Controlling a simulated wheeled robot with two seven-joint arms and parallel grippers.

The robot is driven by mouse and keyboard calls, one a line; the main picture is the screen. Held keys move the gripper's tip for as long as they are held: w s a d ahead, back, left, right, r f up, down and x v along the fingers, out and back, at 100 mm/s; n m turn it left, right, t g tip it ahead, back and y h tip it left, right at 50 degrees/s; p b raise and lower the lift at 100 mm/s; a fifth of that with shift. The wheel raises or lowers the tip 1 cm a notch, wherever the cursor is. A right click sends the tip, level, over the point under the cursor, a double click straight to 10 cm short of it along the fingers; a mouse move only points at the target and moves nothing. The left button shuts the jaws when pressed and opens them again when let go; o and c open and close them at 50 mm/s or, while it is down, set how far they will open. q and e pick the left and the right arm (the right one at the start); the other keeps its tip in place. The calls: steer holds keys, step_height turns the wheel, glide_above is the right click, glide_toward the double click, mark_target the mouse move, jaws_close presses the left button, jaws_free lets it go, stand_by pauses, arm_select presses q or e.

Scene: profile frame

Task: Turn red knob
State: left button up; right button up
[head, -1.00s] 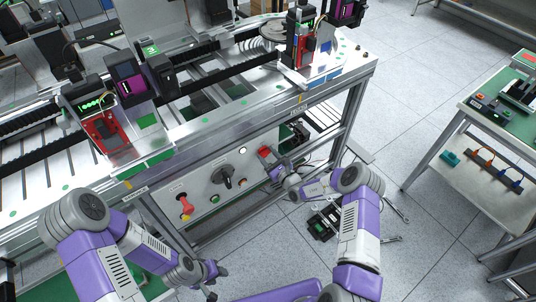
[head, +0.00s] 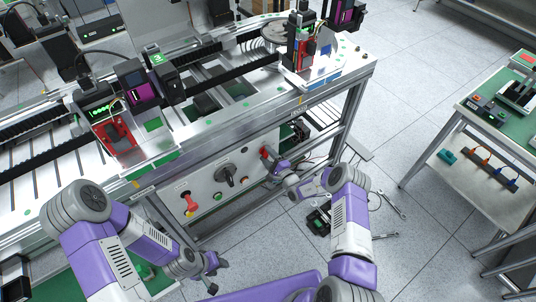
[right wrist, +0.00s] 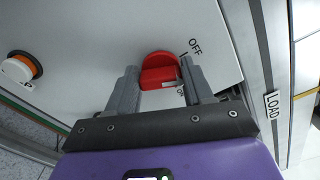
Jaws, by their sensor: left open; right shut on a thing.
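The red knob (head: 264,152) is on the grey front panel of the machine frame, at the panel's right end. My right gripper (head: 270,163) is at it in the head view. In the right wrist view the red knob (right wrist: 160,68) has a round base and a raised grip bar lying between the two fingers of my right gripper (right wrist: 160,86), which is shut on it. An OFF label is printed beside it at the upper right; another label is partly hidden by a finger. My left gripper (head: 213,275) is open and empty, low in front of the frame.
The same panel carries a black rotary switch (head: 226,174), a red mushroom button on yellow (head: 190,204) and small push buttons. A frame post stands right of the panel. Tools (head: 388,204) lie on the floor. A side table (head: 486,165) stands at the right.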

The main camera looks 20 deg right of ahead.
steer(key=n, duration=0.2)
steer(key=n+p, duration=0.1)
steer(key=n, duration=0.1)
steer(key=shift+d+f+n, duration=0.1)
steer(key=shift+f+n, duration=0.1)
steer(key=shift+n, duration=0.1)
stand_by(0.4)
steer(key=o, duration=1)
steer(key=shift+o, duration=0.2)
steer(key=p+v, duration=0.2)
steer(key=v, duration=0.5)
steer(key=shift+s, duration=0.3)
steer(key=shift+r, duration=0.1)
